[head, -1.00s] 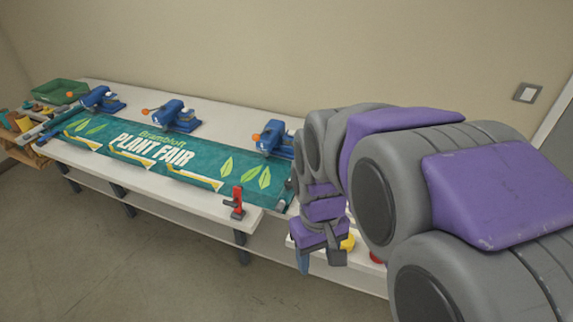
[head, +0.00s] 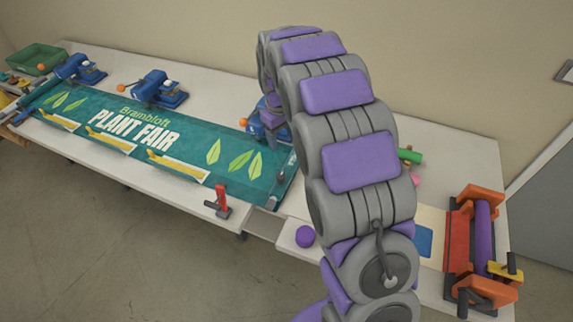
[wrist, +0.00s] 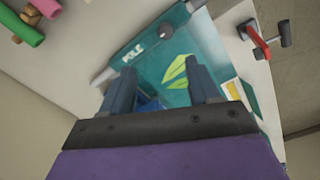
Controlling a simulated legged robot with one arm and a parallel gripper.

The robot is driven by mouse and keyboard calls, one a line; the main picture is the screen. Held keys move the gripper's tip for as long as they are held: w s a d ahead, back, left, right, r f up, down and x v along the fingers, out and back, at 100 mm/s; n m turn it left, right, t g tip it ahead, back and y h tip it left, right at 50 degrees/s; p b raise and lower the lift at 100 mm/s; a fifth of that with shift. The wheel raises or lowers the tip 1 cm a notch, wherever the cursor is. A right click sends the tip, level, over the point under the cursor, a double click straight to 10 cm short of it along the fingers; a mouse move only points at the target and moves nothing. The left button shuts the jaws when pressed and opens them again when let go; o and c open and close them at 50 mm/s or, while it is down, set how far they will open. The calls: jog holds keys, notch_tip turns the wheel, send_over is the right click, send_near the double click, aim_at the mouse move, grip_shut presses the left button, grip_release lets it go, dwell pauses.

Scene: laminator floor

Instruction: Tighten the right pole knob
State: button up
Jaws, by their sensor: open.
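The teal "PLANT FAIR" banner (head: 190,160) lies along the table. Its right end carries a pocket strip marked "POLE" (wrist: 133,53), with a grey pole end poking out at each side in the wrist view. A dark knob with a short stem (wrist: 257,44) stands at the banner's right-end edge; a small dark upright piece (head: 281,174) in the head view looks like it. My gripper (wrist: 161,75) is open and empty, with its two dark fingers over the banner's end, apart from the knob. In the head view my arm mostly hides the gripper.
A red toggle clamp (head: 219,203) stands at the table's front edge, close to the banner. Blue clamp units (head: 158,88) line the back. A purple ball (head: 305,236) sits near the front. An orange roller machine (head: 480,250) and a green cylinder (head: 410,156) are to the right.

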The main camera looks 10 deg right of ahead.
notch_tip(320, 180, down, 5)
jog(key=a, duration=0.3)
jog(key=b, duration=0.2)
send_over(281, 176)
jog(key=f, duration=0.6)
jog(key=shift+d+f, duration=0.35)
jog(key=shift+d, duration=0.05)
jog(key=f, duration=0.2)
jog(key=a+f+b, duration=0.1)
jog(key=f, duration=0.2)
jog(key=shift+a, duration=0.2)
jog(key=shift+a+f, duration=0.25)
jog(key=shift+f, duration=0.05)
jog(key=shift+d, duration=0.9)
jog(key=shift+c, duration=1.3)
jog(key=shift+w+a, duration=0.1)
jog(key=shift+a, duration=0.5)
jog(key=c, duration=0.4)
jog(key=shift+d, duration=0.2)
jog(key=c, duration=0.4)
